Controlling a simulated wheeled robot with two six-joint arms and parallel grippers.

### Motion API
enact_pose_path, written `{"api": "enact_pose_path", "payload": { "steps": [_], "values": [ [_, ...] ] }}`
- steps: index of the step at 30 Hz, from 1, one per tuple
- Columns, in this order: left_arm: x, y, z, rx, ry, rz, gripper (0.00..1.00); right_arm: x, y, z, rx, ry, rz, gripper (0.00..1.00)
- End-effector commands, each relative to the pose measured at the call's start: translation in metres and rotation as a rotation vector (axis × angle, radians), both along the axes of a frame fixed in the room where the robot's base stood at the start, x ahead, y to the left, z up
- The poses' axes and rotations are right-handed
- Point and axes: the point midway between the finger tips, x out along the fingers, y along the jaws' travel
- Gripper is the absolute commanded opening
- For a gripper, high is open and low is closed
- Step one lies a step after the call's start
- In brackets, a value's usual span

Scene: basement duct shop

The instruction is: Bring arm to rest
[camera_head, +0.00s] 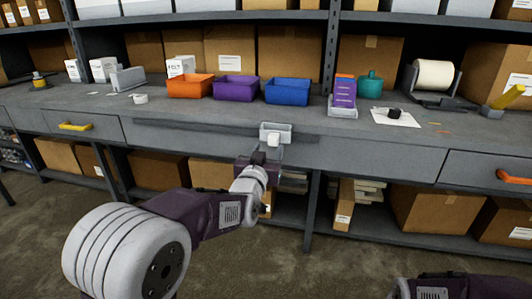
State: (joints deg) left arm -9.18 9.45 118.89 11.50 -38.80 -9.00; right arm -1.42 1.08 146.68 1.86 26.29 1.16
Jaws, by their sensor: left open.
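My left arm comes in from the lower left, and its gripper (274,160) is in front of the workbench's front edge (200,134), near the middle. The gripper is open; I see nothing held in it. Its fingers are small and partly hidden by the wrist. A small pale block shape shows just above it, against a light grey tray (276,128) at the bench edge; I cannot tell if they touch. Of my right arm only a dark link shows at the lower right edge; its gripper is out of view.
On the bench stand an orange bin (190,87), a purple bin (236,89), a blue bin (287,92), a purple box (343,94), a teal container (370,84) and a paper roll (433,77). Cardboard boxes (435,208) fill the lower shelf. The floor in front is clear.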

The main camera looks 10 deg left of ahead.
Motion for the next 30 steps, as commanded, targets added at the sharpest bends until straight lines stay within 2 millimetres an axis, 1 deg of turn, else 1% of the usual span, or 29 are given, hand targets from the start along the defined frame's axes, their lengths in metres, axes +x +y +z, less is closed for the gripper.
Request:
{"api": "enact_pose_path", "payload": {
  "steps": [1,3,6,15,17,18,19,20,21,23,24,26,27,29,30],
  "values": [
    [-0.01,0.0,0.002,0.0,0.0,-0.001,0.51,0.0,0.0,0.003,0.0,0.0,0.0,0.36],
    [-0.02,0.0,0.002,0.0,0.0,-0.001,0.51,0.0,0.0,0.004,0.0,0.0,0.0,0.36],
    [-0.028,0.001,0.0,0.0,0.001,0.0,0.51,0.0,0.0,0.005,0.0,0.0,0.0,0.36],
    [-0.03,0.001,0.0,0.0,0.0,0.001,0.51,0.0,0.0,0.005,0.0,0.0,0.0,0.36],
    [-0.029,0.008,0.001,0.0,-0.003,0.014,0.51,0.0,0.0,0.005,0.0,0.0,0.0,0.36],
    [-0.031,0.021,0.0,0.0,0.0,0.039,0.51,0.0,0.0,0.005,0.0,0.0,0.0,0.36],
    [-0.036,0.03,-0.012,0.008,0.031,0.051,0.51,0.0,0.0,0.005,0.0,0.0,0.0,0.36],
    [-0.04,0.034,-0.029,0.017,0.088,0.053,0.51,0.0,0.0,0.005,0.0,0.0,0.0,0.36],
    [-0.05,0.038,-0.058,0.024,0.186,0.049,0.51,0.0,0.0,0.005,0.0,0.0,0.0,0.36],
    [-0.07,0.042,-0.107,0.027,0.363,0.039,0.51,0.0,0.0,0.005,0.0,0.0,0.0,0.36],
    [-0.088,0.044,-0.139,0.024,0.484,0.034,0.51,0.0,0.0,0.005,0.0,0.0,0.0,0.36],
    [-0.118,0.046,-0.179,0.021,0.653,0.025,0.51,0.0,0.0,0.005,0.0,0.0,0.0,0.36],
    [-0.138,0.046,-0.201,0.018,0.753,0.022,0.51,0.0,0.0,0.005,0.0,0.0,0.0,0.36],
    [-0.169,0.047,-0.229,0.014,0.893,0.018,0.51,0.0,0.0,0.005,0.0,0.0,0.0,0.36],
    [-0.188,0.047,-0.243,0.012,0.976,0.016,0.51,0.0,0.0,0.005,0.0,0.0,0.0,0.36]
  ]
}}
